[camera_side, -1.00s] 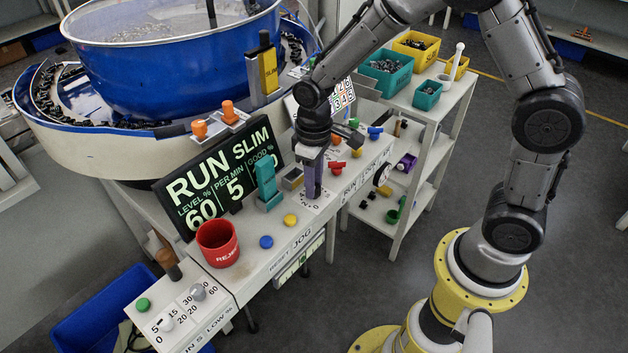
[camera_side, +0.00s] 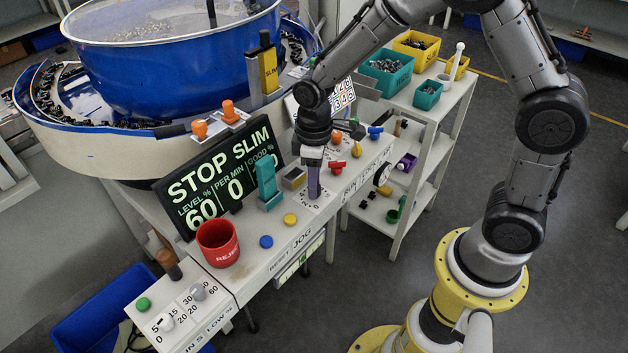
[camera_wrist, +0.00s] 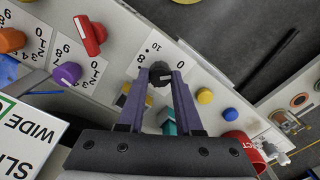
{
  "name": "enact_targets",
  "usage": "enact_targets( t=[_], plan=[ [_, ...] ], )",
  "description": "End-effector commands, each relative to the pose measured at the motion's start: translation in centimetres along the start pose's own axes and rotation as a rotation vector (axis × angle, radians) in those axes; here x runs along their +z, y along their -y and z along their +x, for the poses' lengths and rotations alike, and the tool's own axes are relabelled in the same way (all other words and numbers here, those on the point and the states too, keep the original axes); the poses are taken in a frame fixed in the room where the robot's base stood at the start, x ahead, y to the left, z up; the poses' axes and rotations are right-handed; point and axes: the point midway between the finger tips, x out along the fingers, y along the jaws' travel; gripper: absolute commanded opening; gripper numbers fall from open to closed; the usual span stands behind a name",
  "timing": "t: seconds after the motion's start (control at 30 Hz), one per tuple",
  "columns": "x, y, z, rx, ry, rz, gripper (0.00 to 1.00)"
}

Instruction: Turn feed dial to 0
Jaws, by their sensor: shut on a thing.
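The feed dial is a black knob (camera_wrist: 160,75) with a pale mark, on a white panel with a scale; 8, 10 and 0 are readable around it in the wrist view. My gripper (camera_wrist: 160,78) has its two purple fingers closed on either side of the knob. In the side view my gripper (camera_side: 314,192) points down at the panel and hides the knob. I cannot tell exactly which number the mark points to. The display (camera_side: 215,180) reads STOP SLIM, level 60 and per min 0.
A teal switch (camera_side: 268,188) stands close left of my gripper, with a blue button (camera_side: 266,242) and a yellow button (camera_side: 290,219) in front. A red reject cup (camera_side: 218,243) is further left. Red knobs and levers (camera_side: 336,168) sit close on the right.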

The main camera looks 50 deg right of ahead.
Motion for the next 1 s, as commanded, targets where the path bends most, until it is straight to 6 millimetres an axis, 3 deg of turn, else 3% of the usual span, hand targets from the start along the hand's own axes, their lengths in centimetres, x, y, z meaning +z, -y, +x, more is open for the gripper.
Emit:
enact_targets(
  t=[0.07,0.1,0.27,0.67,1.0],
  plan=[
    [0.0,0.0,-0.1,0.001,0.0,-0.003,0.0],
    [0.0,0.0,-0.1,0.001,0.0,-0.003,0.35],
    [0.0,0.0,-0.1,0.001,0.0,-0.002,0.64],
    [-0.1,0.0,-0.7,0.001,-0.002,0.0,0.64],
    [-0.2,-0.1,-7.2,0.004,-0.008,-0.001,0.64]
  ],
)
